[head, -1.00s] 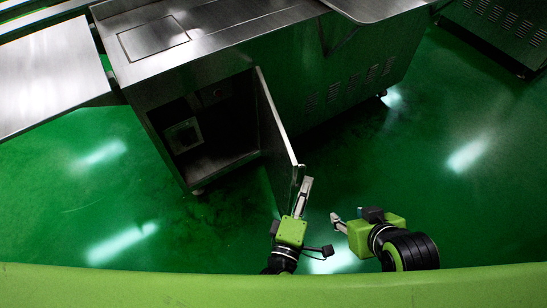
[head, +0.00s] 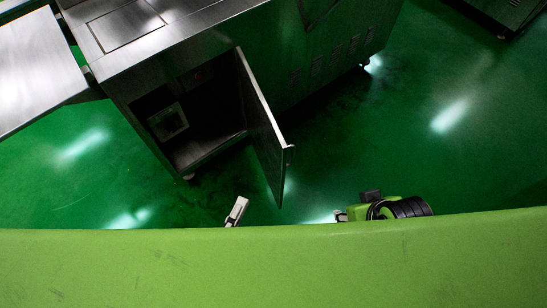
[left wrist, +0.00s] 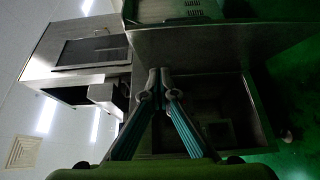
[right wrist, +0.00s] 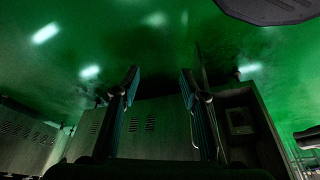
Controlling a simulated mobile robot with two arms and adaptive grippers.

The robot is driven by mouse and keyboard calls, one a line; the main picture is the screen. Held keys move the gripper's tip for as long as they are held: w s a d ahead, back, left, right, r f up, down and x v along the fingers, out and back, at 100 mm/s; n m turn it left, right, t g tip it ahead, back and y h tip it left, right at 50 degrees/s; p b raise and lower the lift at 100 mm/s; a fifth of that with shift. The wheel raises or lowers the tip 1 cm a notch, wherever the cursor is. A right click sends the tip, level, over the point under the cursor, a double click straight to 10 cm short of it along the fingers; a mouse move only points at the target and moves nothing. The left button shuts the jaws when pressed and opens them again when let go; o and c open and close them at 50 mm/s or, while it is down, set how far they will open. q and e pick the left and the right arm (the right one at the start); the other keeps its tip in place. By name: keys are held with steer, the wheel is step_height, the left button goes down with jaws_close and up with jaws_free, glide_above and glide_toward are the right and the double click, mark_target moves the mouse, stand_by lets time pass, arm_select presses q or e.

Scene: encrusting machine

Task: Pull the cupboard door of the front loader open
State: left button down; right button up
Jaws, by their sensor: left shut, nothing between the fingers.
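The cupboard door (head: 263,130) of the steel front loader (head: 150,60) stands wide open, swung out from the cabinet. Its small handle (head: 290,154) is at the free edge. The dark cupboard interior (head: 205,110) shows, with a pale square fitting (head: 168,122) inside. My left gripper (head: 240,204) is shut and empty, apart from the door, below and left of its free edge. In the left wrist view its fingertips (left wrist: 159,76) are together in front of the cupboard. My right gripper (right wrist: 160,78) is open and empty in the right wrist view; it is mostly hidden in the head view.
A steel table or tray (head: 35,75) juts out at the left of the loader. Another machine (head: 500,12) stands at the top right. The green floor (head: 400,140) right of the door is clear. My green body covers the bottom of the head view.

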arm_select(q)
steer(key=b, duration=0.1)
glide_toward(278, 153)
steer(key=w+a, duration=0.2)
steer(key=w, duration=0.1)
steer(key=shift+w+d+r+b, duration=0.15)
steer(key=shift+w+d, duration=0.2)
steer(key=shift+d, duration=0.35)
steer(key=shift+w+d+f+b, duration=0.15)
steer(key=shift+w+d, duration=0.2)
steer(key=shift+d, duration=0.4)
steer(key=shift+w+d+r+b, duration=0.15)
steer(key=shift+w+d, duration=0.25)
steer(key=shift+d, duration=0.3)
arm_select(e)
steer(key=w+t, duration=0.1)
steer(key=w, duration=0.1)
steer(key=w+a+t, duration=0.1)
steer(key=w, duration=0.1)
steer(key=shift+w+a+r+y, duration=0.2)
steer(key=shift+w+y, duration=0.1)
steer(key=shift+w, duration=0.1)
steer(key=shift+d, duration=0.1)
